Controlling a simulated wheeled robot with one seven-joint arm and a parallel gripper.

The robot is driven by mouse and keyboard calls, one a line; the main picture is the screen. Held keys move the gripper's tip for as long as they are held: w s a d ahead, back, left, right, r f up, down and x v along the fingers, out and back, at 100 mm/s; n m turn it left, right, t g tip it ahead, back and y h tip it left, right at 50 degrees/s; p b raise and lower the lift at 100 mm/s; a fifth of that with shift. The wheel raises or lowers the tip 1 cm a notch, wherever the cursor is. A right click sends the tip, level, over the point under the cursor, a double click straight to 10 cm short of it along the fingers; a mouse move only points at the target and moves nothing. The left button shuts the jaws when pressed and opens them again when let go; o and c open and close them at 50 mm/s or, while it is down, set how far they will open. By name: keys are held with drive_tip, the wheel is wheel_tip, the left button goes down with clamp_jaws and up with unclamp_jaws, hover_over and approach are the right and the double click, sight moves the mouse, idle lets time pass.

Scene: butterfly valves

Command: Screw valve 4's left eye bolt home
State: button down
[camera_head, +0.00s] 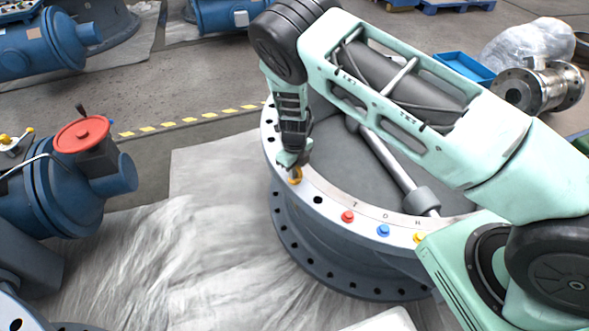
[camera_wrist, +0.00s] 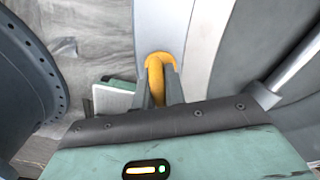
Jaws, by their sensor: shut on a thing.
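A yellow eye bolt (camera_head: 295,177) stands on the pale flange ring of a large grey-blue butterfly valve (camera_head: 310,230). It also shows in the wrist view (camera_wrist: 158,64), its ring between the two fingers. My gripper (camera_head: 293,165) points down at it from above. In the wrist view my gripper (camera_wrist: 160,84) is shut on the eye bolt. The bolt's base meets the pale flange face, and its thread cannot be seen.
Red (camera_head: 347,216), blue (camera_head: 383,230) and yellow (camera_head: 418,237) plugs sit along the flange's front. A shaft (camera_head: 390,165) crosses the valve's bore. A blue valve with a red top (camera_head: 82,134) stands left. Wrapped sheeting covers the floor between.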

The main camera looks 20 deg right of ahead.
drive_tip(key=shift+m, duration=1.1)
drive_tip(key=c, duration=1.5)
unclamp_jaws()
drive_tip(key=shift+o, duration=0.2)
wheel_tip(320, 180, up, 18)
drive_tip(key=p, duration=0.1)
drive_tip(key=shift+f, duration=0.25)
